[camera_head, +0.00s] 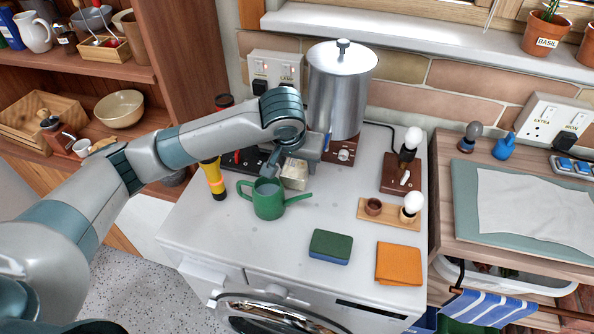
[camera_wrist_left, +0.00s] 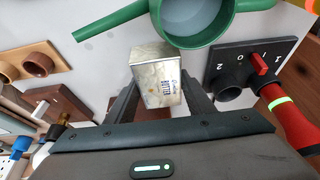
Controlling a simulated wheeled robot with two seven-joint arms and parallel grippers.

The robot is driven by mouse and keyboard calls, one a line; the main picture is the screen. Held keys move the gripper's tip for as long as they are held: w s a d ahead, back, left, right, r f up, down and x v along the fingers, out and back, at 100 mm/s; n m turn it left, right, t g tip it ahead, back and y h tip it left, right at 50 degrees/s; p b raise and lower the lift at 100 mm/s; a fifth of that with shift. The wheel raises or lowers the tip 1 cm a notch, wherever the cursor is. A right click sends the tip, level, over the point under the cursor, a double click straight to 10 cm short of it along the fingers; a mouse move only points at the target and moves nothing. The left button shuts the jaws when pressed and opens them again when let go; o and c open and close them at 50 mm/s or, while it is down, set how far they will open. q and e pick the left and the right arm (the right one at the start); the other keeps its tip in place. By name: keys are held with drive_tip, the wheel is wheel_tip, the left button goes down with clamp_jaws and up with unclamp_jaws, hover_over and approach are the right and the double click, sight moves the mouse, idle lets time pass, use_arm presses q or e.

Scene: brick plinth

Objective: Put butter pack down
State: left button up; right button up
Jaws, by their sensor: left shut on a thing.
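The butter pack (camera_head: 294,175) is a small pale box behind the green watering can on the white machine top. In the left wrist view the butter pack (camera_wrist_left: 156,76) shows printed lettering and sits between the two dark fingers. My left gripper (camera_head: 285,163) reaches in from the left and is shut on the pack. In the left wrist view the fingers of my left gripper (camera_wrist_left: 160,98) press its sides. I cannot tell whether the pack touches the surface. My right gripper is not in view.
The green watering can (camera_head: 268,199) stands close in front of the pack. A yellow-black torch (camera_head: 214,180) is left, a steel urn (camera_head: 340,90) behind. A sponge (camera_head: 330,246) and orange cloth (camera_head: 398,264) lie in front. Bare white top (camera_head: 320,210) shows between them.

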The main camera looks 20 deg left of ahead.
use_arm(q)
wheel_tip(320, 180, down, 2)
drive_tip(key=shift+f, duration=0.45)
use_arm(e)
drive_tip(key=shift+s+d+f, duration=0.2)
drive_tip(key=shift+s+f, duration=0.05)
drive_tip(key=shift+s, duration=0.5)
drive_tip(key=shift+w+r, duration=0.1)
use_arm(q)
drive_tip(key=o, duration=1.2)
drive_tip(key=shift+o, duration=0.2)
